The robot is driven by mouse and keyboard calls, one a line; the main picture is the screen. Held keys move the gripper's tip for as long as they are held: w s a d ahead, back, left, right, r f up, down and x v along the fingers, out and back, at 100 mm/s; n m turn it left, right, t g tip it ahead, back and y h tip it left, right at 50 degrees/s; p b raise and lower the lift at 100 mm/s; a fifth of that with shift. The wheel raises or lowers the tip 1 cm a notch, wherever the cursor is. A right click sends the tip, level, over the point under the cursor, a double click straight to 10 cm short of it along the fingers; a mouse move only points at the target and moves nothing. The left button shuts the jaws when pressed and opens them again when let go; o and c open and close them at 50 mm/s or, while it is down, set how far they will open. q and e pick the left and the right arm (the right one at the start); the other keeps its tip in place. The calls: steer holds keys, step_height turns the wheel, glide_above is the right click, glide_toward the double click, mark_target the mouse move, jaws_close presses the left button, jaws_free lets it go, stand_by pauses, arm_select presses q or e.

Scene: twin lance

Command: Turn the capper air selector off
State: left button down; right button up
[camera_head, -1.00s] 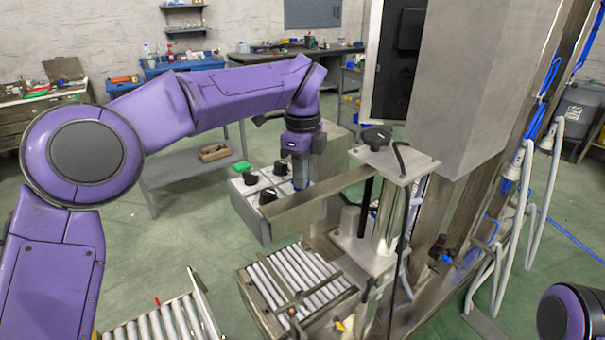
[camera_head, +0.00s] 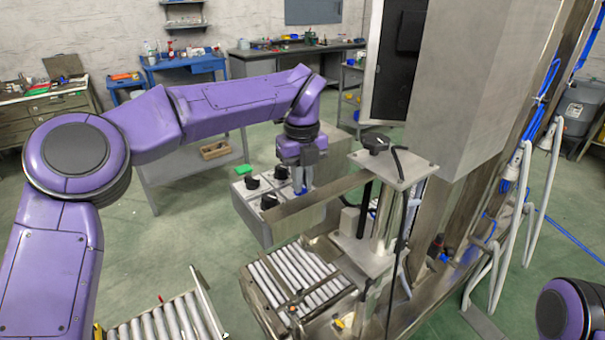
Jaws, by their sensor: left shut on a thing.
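A grey control box (camera_head: 262,227) with several black selector knobs on its sloped top stands in the middle. Visible knobs are one at the left (camera_head: 252,182), one at the front (camera_head: 268,201) and one at the back (camera_head: 281,172). Labels are too small to read, so I cannot tell which is the capper air selector. My left gripper (camera_head: 301,188) points down at the box's right side, its fingers shut on what seems to be a selector knob, mostly hidden by them. My right gripper is out of view; only part of my right arm shows at bottom right.
A metal guide plate (camera_head: 295,214) runs close in front of the left gripper. The capping machine's column (camera_head: 388,215) and plate stand to the right. A roller conveyor (camera_head: 298,280) lies below. Green floor is open left of the box.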

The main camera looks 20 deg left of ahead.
arm_select(q)
steer(key=shift+s+a+f+m+p, duration=0.1)
steer(key=shift+m+p, duration=0.35)
steer(key=shift+m, duration=0.5)
steer(key=shift+s+f+m+p, duration=0.1)
steer(key=shift+m+p, duration=0.35)
steer(key=shift+m, duration=0.5)
steer(key=c, duration=1.2)
jaws_free()
steer(key=shift+w, duration=0.2)
step_height(320, 180, up, 11)
steer(key=shift+f, duration=0.2)
